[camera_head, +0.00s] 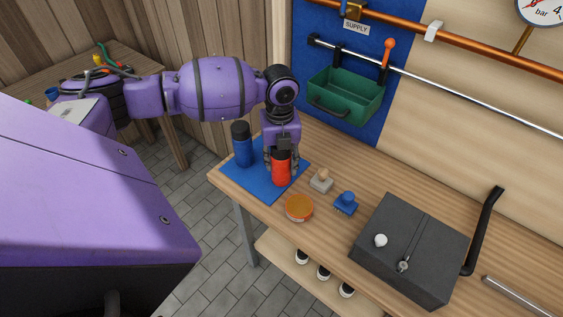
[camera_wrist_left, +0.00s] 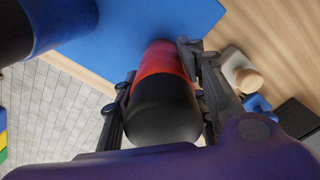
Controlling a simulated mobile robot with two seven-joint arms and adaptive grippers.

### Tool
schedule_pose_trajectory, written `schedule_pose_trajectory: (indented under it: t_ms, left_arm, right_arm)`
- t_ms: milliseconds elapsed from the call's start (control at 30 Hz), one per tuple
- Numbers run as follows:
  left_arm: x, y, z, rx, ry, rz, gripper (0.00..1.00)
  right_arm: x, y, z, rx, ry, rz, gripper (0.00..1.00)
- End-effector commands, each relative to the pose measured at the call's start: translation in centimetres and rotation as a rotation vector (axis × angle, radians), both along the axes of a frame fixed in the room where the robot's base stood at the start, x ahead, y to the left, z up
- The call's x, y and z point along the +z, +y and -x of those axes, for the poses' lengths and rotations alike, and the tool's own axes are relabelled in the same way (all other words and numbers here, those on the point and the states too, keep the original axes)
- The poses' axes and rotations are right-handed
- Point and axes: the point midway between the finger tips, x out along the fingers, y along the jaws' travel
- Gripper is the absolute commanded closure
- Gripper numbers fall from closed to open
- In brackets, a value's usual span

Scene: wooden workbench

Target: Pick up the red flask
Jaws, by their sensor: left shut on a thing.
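The red flask (camera_head: 281,171) has a black cap and stands upright at the right part of the blue mat (camera_head: 291,149). My left gripper (camera_head: 281,160) comes down over it from above, with its fingers on both sides of the flask. In the left wrist view the flask (camera_wrist_left: 160,68) shows between the two fingers of the gripper (camera_wrist_left: 160,85), which is shut on it. Whether its base still touches the mat is hard to tell. My right gripper is not in view.
A blue flask (camera_head: 243,148) stands close by on the mat. An orange-lidded tin (camera_head: 299,208), a wooden stamp (camera_head: 321,180) and a blue brush (camera_head: 346,202) lie to the right. A dark box (camera_head: 410,250) stands farther right. A green bin (camera_head: 345,95) hangs on the wall.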

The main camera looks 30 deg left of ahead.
Motion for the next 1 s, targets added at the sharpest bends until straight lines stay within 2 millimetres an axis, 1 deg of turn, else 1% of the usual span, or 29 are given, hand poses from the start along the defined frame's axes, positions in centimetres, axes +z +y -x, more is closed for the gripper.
schedule_pose_trajectory:
  t_ms: [33,100,333,467,567,667,767,933,1000]
  left_arm:
    - [-0.1,0.1,0.0,0.001,0.001,-0.001,0.91]
    - [0.0,0.1,0.0,0.001,0.000,-0.001,0.97]
    - [0.1,0.1,0.0,0.001,0.001,-0.002,0.97]
    - [0.7,0.1,0.0,0.001,-0.001,-0.002,0.97]
    - [1.8,0.1,-0.1,0.000,-0.003,-0.001,0.98]
    - [3.3,0.1,-0.1,0.000,-0.003,-0.001,0.98]
    - [5.1,-0.8,1.3,-0.004,-0.004,-0.001,0.98]
    - [9.3,-2.8,4.0,-0.005,-0.006,-0.001,0.98]
    - [10.0,-3.9,5.7,-0.006,-0.002,-0.001,0.98]
  right_arm:
    - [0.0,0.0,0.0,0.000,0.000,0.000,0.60]
    - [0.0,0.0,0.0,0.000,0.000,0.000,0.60]
    - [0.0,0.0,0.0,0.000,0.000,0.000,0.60]
    - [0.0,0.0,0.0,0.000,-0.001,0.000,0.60]
    - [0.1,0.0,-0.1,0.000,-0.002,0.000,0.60]
    - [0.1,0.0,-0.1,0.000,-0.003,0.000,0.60]
    - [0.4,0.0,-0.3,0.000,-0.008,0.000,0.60]
    - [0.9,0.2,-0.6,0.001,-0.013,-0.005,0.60]
    - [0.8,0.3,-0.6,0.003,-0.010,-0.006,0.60]
